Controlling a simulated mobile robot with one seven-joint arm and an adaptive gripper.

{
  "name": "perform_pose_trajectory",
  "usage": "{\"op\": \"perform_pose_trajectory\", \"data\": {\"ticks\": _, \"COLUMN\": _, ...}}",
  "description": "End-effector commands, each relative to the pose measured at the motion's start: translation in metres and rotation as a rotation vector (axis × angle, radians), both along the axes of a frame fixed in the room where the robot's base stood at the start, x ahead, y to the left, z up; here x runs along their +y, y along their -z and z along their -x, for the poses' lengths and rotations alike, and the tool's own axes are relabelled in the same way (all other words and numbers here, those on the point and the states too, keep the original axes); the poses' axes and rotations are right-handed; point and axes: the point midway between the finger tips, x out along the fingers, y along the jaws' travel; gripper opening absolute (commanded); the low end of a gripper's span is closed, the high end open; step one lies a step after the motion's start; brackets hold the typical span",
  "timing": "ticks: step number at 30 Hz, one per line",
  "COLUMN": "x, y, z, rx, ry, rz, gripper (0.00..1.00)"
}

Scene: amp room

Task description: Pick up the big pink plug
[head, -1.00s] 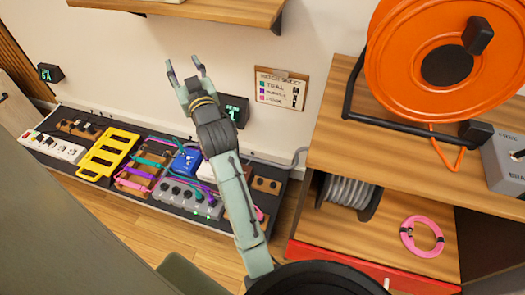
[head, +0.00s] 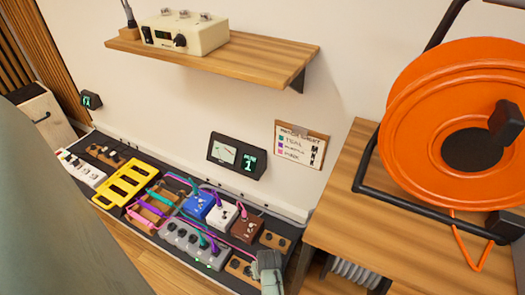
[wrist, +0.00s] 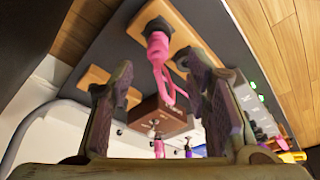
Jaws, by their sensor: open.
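The big pink plug (wrist: 158,46) stands in a black socket on a wooden block (wrist: 180,37) in the wrist view. A pink cable runs from it toward the brown pedal. My gripper (wrist: 158,66) is open, with one finger on each side of the plug in this view; the plug appears between and beyond the fingertips, and I see no contact. In the head view my gripper (head: 270,272) is low at the right end of the pedalboard, and I cannot make out the big plug there.
The brown pedal (wrist: 160,118) carries a smaller pink plug (wrist: 159,147). A second wooden block (wrist: 94,76) sits beside the plug's block. The pedalboard holds several pedals and cables, including a yellow frame (head: 125,186). A wooden bench (head: 345,222) with an orange reel (head: 440,100) stands right. A shelf (head: 225,55) hangs above.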

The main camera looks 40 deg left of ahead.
Motion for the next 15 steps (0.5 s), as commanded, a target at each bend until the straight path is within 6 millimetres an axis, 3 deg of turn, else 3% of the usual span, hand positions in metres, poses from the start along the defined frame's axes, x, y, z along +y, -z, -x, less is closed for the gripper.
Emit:
{"op": "perform_pose_trajectory", "data": {"ticks": 5, "x": 0.003, "y": 0.011, "z": -0.002, "rx": -0.001, "ry": 0.0, "rz": -0.001, "gripper": 0.44}}
{"op": "perform_pose_trajectory", "data": {"ticks": 15, "x": 0.011, "y": 0.054, "z": -0.009, "rx": -0.002, "ry": 0.0, "rz": -0.003, "gripper": 0.44}}
